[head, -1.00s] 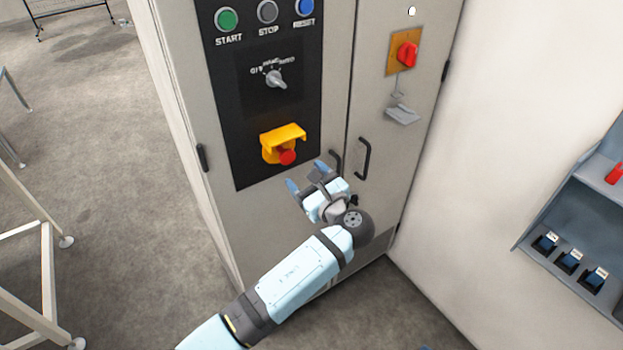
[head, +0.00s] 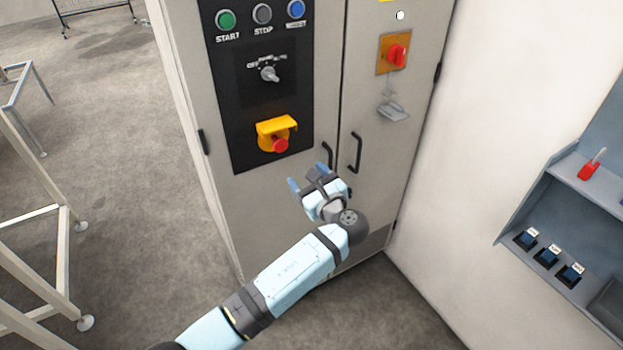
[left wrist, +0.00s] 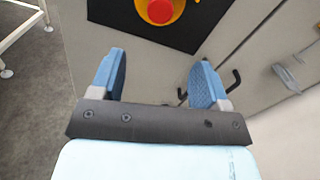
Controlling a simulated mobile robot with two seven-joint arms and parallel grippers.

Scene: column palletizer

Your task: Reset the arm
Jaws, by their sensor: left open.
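My left arm (head: 290,275) reaches in from the bottom of the head view. My left gripper (head: 309,176) is open and empty, in front of the grey control cabinet (head: 240,215), below the emergency stop button (head: 280,145) with its yellow shroud. In the left wrist view, the two blue fingers of the left gripper (left wrist: 158,80) stand wide apart with nothing between them. The red button (left wrist: 160,10) shows beyond them at the top edge. My right gripper is in neither view.
The black panel carries start (head: 226,20), stop (head: 262,14) and reset (head: 296,9) buttons and a selector switch (head: 268,73). A red rotary switch (head: 397,54) and door handles (head: 356,153) are on the cabinet. A wall shelf (head: 545,215) stands right; a pale frame (head: 65,245) stands left.

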